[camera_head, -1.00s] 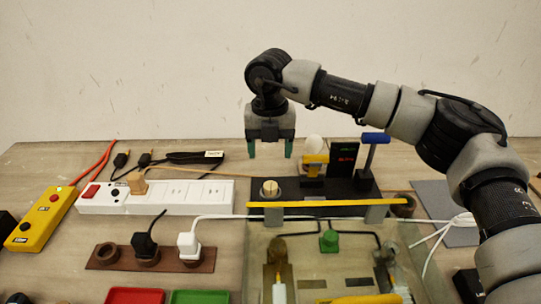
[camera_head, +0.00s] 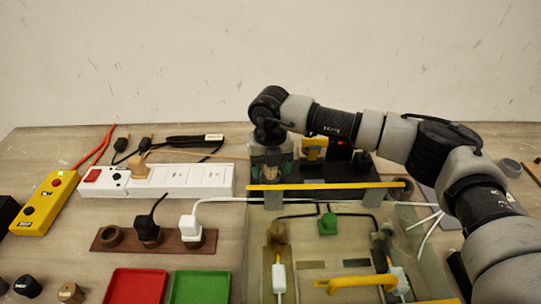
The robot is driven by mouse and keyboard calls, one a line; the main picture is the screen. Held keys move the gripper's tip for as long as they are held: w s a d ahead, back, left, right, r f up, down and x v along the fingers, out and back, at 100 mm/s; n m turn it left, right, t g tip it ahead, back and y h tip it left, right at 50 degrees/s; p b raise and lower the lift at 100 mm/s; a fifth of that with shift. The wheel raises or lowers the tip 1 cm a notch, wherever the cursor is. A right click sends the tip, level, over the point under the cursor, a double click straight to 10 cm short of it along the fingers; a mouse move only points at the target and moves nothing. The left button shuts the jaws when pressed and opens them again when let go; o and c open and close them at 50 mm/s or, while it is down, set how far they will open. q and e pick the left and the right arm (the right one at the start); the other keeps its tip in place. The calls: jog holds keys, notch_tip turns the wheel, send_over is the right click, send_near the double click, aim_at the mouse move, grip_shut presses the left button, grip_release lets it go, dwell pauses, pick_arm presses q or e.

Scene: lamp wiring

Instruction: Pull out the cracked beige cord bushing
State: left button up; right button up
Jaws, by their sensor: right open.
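The beige cord bushing (camera_head: 271,173) stands in the black fixture (camera_head: 325,182) at the back centre, behind the yellow bar. My right gripper (camera_head: 271,177) points straight down over it, jaws open, one finger on each side of the bushing. The gripper body hides its top and most of its outline. I cannot tell whether the fingers touch it, and no crack can be made out at this size. My left gripper is not in view.
The yellow bar (camera_head: 320,187) runs close in front of the gripper. The white power strip (camera_head: 205,181) lies left. Red (camera_head: 137,286) and green (camera_head: 200,287) trays lie in front.

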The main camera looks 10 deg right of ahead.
jog(key=shift+f, duration=0.1)
jog(key=c, duration=1.1)
jog(key=shift+r+p, duration=0.3)
jog(key=shift+r, duration=0.45)
jog(key=shift+r+p, duration=1.2)
jog(key=shift+r, duration=1.05)
